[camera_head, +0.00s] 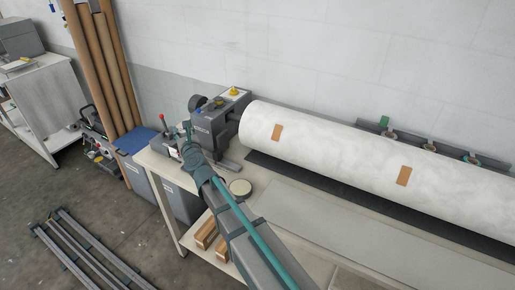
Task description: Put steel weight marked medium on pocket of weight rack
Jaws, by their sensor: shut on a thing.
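My gripper (187,131) is at the left end of the bench, in front of the grey press housing, at the tip of my arm, which reaches up from the bottom of the picture. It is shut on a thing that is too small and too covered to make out. I cannot read a medium mark on any weight. A dark rail (451,152) with several small coloured pieces runs behind the white roll at the right; I cannot tell whether it is the weight rack. No pocket can be made out.
A large white roll (340,150) lies along the bench (190,213). The press housing (205,125) stands at its left end. A round beige disc (240,187) lies near my arm. A red-knobbed lever (163,126), blue-topped bin (135,141) and brown tubes (98,60) are to the left.

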